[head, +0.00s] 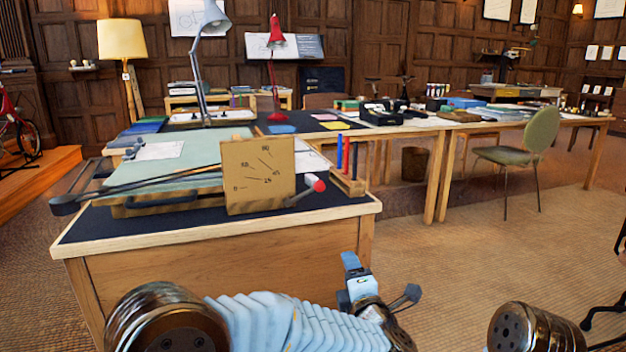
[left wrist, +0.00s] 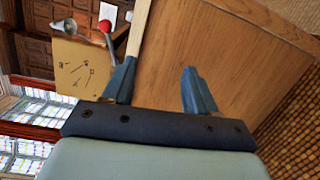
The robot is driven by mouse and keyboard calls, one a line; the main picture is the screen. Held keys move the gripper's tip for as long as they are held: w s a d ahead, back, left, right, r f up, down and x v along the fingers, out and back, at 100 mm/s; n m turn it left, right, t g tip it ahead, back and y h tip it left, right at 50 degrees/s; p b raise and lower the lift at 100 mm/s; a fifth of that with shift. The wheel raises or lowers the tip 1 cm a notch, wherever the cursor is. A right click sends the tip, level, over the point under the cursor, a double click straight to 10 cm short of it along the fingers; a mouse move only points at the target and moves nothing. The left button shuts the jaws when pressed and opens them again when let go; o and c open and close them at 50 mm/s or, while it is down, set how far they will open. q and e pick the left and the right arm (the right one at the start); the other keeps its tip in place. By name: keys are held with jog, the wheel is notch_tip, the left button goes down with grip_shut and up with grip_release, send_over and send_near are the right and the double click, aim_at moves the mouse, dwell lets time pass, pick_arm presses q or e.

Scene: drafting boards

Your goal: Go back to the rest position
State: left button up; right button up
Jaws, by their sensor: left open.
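My left gripper (head: 380,281) is in front of the desk, low in the head view, with its blue fingers spread and nothing between them. In the left wrist view the two fingers (left wrist: 160,88) stand apart, with the desk's wooden front (left wrist: 200,45) behind them. The gripper appears clear of the desk. My right gripper does not show; only part of my right arm is at the lower right of the head view.
The desk (head: 225,262) carries a tilted green drafting board (head: 190,160), a square dial panel (head: 258,178) with a red-tipped lever (head: 317,185), and a wooden pen block (head: 347,183). A green chair (head: 535,140) stands farther right. Open carpet (head: 470,245) lies right of the desk.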

pick_arm(q)
jog(key=s+a+f+m+g+h+p, duration=0.1)
jog(key=a+f+m+g+h, duration=0.15)
jog(key=a+f+m, duration=0.7)
jog(key=s+a+f+m+g+h+p, duration=0.15)
jog(key=f+g, duration=0.25)
jog(key=f, duration=1.3)
jog(key=s+a+f+m+g, duration=0.2)
jog(key=s+a+f+g, duration=0.1)
jog(key=s, duration=0.5)
jog(key=s+a+f+m+g+h, duration=0.1)
jog(key=s+a+f+m+g, duration=0.1)
jog(key=s+f, duration=0.4)
jog(key=s+a+f+m+g+h, duration=0.1)
jog(key=s+a+f+m+g, duration=0.2)
jog(key=s, duration=0.8)
jog(key=shift+a+f+m+g+p, duration=0.35)
jog(key=shift+f+m+g, duration=0.25)
jog(key=shift+f+g, duration=0.3)
jog(key=shift+h, duration=0.3)
